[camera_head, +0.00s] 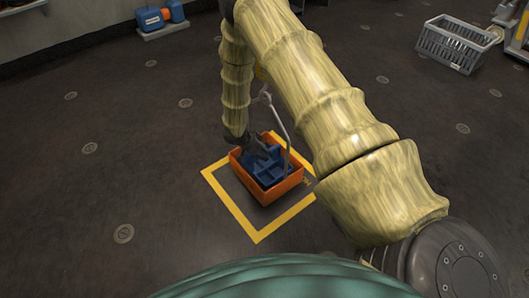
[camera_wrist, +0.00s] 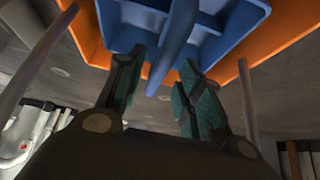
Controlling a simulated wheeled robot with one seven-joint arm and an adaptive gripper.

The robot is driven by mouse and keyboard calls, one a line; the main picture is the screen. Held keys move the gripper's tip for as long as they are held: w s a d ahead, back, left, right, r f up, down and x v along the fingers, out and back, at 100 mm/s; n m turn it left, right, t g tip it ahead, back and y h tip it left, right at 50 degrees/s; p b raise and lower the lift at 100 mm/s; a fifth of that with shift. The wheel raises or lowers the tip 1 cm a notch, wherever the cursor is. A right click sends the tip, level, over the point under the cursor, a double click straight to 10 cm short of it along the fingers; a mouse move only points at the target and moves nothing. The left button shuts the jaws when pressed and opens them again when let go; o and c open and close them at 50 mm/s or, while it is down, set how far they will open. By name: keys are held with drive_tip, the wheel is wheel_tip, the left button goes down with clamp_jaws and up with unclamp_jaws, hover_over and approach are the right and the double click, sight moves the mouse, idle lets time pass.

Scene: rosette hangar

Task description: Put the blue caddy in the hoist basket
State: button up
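The blue caddy (camera_head: 266,173) sits inside the orange hoist basket (camera_head: 282,192), low within its walls. In the wrist view the caddy (camera_wrist: 215,45) and the orange basket (camera_wrist: 262,47) fill the top. My gripper (camera_head: 259,148) reaches down over the caddy from the upper left. In the wrist view its two fingers (camera_wrist: 157,72) stand apart, with a narrow blue bar of the caddy between them. I see gaps beside the bar, so the gripper looks open around it. My arm hides part of the basket's surroundings.
A grey rod of the hoist (camera_head: 281,122) rises from the basket close to my gripper. A yellow floor outline (camera_head: 229,203) surrounds the basket. A grey crate (camera_head: 454,44) stands at the upper right, and a blue object (camera_head: 152,19) at the upper left. The floor at left is clear.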

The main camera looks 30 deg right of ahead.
drive_tip(key=p+v, duration=0.3)
drive_tip(key=v, duration=0.6)
drive_tip(key=shift+s+r, duration=0.1)
drive_tip(key=shift+r, duration=0.1)
drive_tip(key=s+a+f+n+y, duration=0.2)
drive_tip(key=s+a+n, duration=0.2)
drive_tip(key=s, duration=0.9)
drive_tip(key=s+a+f+n+y, duration=0.2)
drive_tip(key=s+a+n, duration=0.3)
drive_tip(key=s, duration=0.8)
drive_tip(key=s+a+f+n+y, duration=0.2)
drive_tip(key=s+a+n, duration=0.3)
drive_tip(key=s, duration=0.8)
drive_tip(key=n, duration=0.2)
drive_tip(key=shift+f+n+y, duration=0.35)
drive_tip(key=shift+n+y, duration=0.05)
drive_tip(key=shift+a, duration=0.1)
